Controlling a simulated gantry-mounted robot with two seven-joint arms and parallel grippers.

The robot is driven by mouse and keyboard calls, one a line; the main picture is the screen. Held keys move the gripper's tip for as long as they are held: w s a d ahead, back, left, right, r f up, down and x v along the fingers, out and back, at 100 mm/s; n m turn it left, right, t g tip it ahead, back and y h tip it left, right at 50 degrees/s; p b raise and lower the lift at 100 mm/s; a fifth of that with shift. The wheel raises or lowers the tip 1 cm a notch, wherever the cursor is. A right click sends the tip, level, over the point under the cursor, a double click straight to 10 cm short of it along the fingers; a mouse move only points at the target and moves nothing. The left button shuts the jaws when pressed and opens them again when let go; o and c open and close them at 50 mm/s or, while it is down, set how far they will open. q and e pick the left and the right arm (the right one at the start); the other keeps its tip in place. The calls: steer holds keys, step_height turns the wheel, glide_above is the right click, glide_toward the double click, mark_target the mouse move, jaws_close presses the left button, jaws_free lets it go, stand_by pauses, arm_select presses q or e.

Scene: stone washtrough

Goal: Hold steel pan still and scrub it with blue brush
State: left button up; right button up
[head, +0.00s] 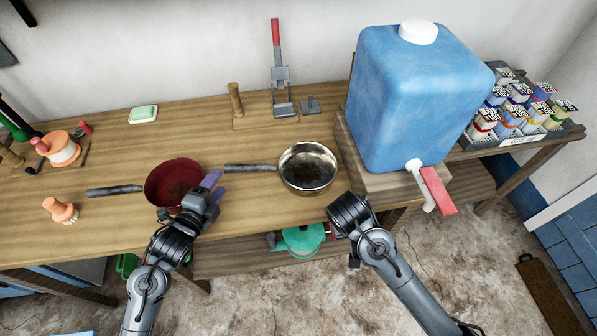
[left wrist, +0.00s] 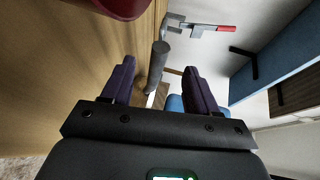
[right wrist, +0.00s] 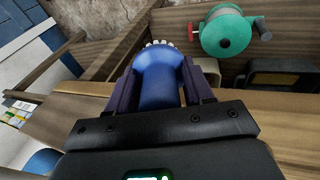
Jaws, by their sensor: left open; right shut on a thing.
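The steel pan (head: 310,181) sits on the wooden bench, its dark handle (head: 249,167) pointing left. My left gripper (head: 212,184) is open, just left of the handle's end, over the edge of a dark red pan. In the left wrist view the handle (left wrist: 158,62) shows ahead, lined up with the gap between the open fingers. My right gripper (right wrist: 160,84) is shut on the blue brush (right wrist: 161,72), whose white bristles point away from the gripper. In the head view the brush is hidden behind my right wrist, near the bench's front edge, right of and below the pan.
The dark red pan (head: 165,180) stands left of the steel pan. A large blue water container (head: 410,100) with a red-handled tap (head: 436,190) stands at right. An orange brush (head: 61,210) lies at left. A teal reel (head: 303,240) is on the lower shelf.

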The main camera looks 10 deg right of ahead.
mark_target(229, 168)
arm_select(q)
steer(key=b+x, duration=0.5)
steer(key=x, duration=0.3)
steer(key=shift+s+f, duration=0.1)
steer(key=shift+f, duration=0.05)
arm_select(e)
step_height(229, 168, down, 6)
steer(key=shift+r, duration=0.25)
arm_select(q)
steer(key=shift+w+d+b, duration=0.3)
steer(key=shift+w+b, duration=0.05)
steer(key=shift+w, duration=0.3)
arm_select(e)
steer(key=shift+f, duration=0.4)
arm_select(q)
jaws_close()
